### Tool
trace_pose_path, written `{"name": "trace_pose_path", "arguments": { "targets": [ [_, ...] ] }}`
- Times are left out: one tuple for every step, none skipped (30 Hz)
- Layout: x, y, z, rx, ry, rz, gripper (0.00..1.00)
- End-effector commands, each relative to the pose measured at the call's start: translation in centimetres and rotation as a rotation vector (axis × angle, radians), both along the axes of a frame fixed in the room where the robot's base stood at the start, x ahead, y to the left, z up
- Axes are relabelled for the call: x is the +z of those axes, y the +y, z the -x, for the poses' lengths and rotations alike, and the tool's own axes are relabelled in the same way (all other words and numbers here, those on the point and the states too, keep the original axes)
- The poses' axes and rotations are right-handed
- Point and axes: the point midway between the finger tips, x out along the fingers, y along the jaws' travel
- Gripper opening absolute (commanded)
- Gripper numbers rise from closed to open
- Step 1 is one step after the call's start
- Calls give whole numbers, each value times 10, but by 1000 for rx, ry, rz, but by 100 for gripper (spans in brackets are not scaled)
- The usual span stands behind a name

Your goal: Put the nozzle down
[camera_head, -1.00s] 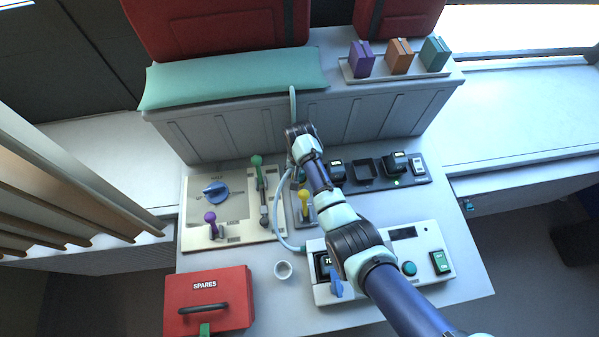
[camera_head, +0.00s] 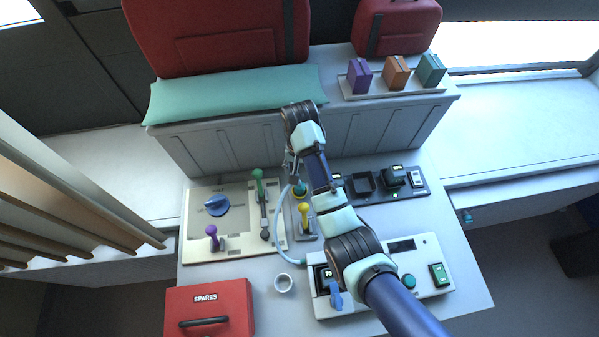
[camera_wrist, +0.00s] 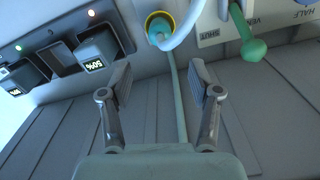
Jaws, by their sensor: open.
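The nozzle (camera_wrist: 177,95), a thin pale green rod with a hose at its far end, runs between my fingers in the wrist view. Its far end is at a round yellow-rimmed holder (camera_wrist: 160,27); how deep it sits there is hard to tell. The holder also shows in the head view (camera_head: 300,190). My gripper (camera_wrist: 160,88) is open, one finger on each side of the rod, with visible gaps. In the head view my gripper (camera_head: 290,163) is small above the holder, and my arm partly hides the area.
The pale hose (camera_head: 278,240) loops to the front control box (camera_head: 437,255).

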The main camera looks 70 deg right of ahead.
Motion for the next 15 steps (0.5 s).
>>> {"name": "trace_pose_path", "arguments": {
  "targets": [
    [0,0,0,0,0,0,62],
    [0,0,0,0,0,0,62],
    [0,0,0,0,0,0,62],
    [0,0,0,0,0,0,62],
    [0,0,0,0,0,0,62],
    [0,0,0,0,0,0,62],
    [0,0,0,0,0,0,62],
    [0,0,0,0,0,0,62],
    [0,0,0,0,0,0,62],
    [0,0,0,0,0,0,62],
    [0,0,0,0,0,0,62],
    [0,0,0,1,0,1,62],
    [0,2,-2,7,-4,4,62],
    [1,5,-6,22,-11,13,62],
    [3,13,-17,60,-32,35,62]
  ]
}}
